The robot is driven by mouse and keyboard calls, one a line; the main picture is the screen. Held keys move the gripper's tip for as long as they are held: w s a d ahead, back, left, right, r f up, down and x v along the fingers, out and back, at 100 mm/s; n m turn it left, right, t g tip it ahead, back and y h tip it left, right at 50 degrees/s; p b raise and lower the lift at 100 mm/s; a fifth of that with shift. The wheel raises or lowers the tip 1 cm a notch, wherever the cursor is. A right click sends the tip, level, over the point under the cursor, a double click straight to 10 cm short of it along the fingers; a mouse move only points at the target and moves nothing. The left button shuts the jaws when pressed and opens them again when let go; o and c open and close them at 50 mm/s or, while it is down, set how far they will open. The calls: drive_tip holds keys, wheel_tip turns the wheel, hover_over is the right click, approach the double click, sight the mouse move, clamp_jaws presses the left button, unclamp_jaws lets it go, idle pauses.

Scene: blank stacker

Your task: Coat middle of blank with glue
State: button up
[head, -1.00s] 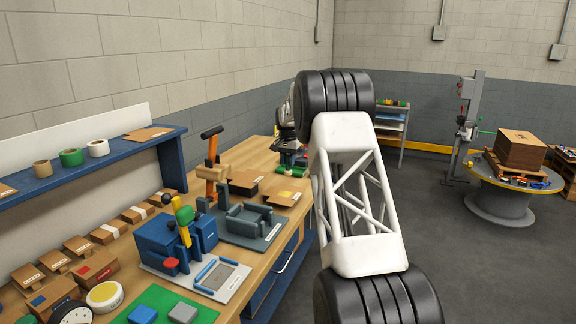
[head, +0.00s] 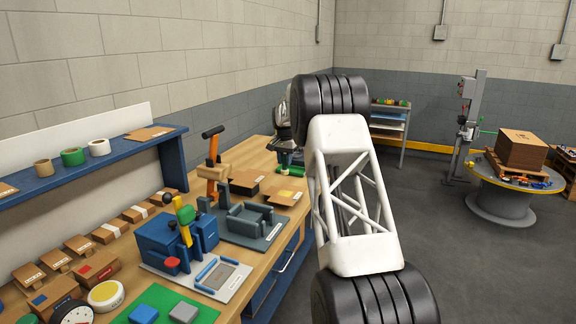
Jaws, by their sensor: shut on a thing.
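The far end of my arm shows small and partly hidden behind my own large arm links. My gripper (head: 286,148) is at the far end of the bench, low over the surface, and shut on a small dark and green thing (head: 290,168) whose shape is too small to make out. A flat brown cardboard piece (head: 275,200) with a yellow patch lies on the bench just in front of it. Another brown cardboard piece (head: 243,179) lies to its left. I cannot tell which piece is the blank, nor whether the held thing touches anything.
An orange and wooden stand with a black handle (head: 211,150), a grey fixture (head: 249,220) and a blue press (head: 170,240) stand on the wooden bench. A blue shelf (head: 120,155) holds tape rolls. A round table with a brown box (head: 521,150) stands at right.

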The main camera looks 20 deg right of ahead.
sight(285, 170)
idle(0.3)
drive_tip(key=shift+f, duration=3.4)
drive_tip(key=shift+s+a+f, duration=0.5)
drive_tip(key=shift+s+a, duration=0.35)
drive_tip(key=shift+a, duration=0.05)
drive_tip(key=shift+s+a+f, duration=0.1)
drive_tip(key=shift+s+a, duration=1.35)
drive_tip(key=shift+w+d, duration=2.35)
drive_tip(key=shift+w, duration=0.05)
drive_tip(key=shift+r, duration=4.05)
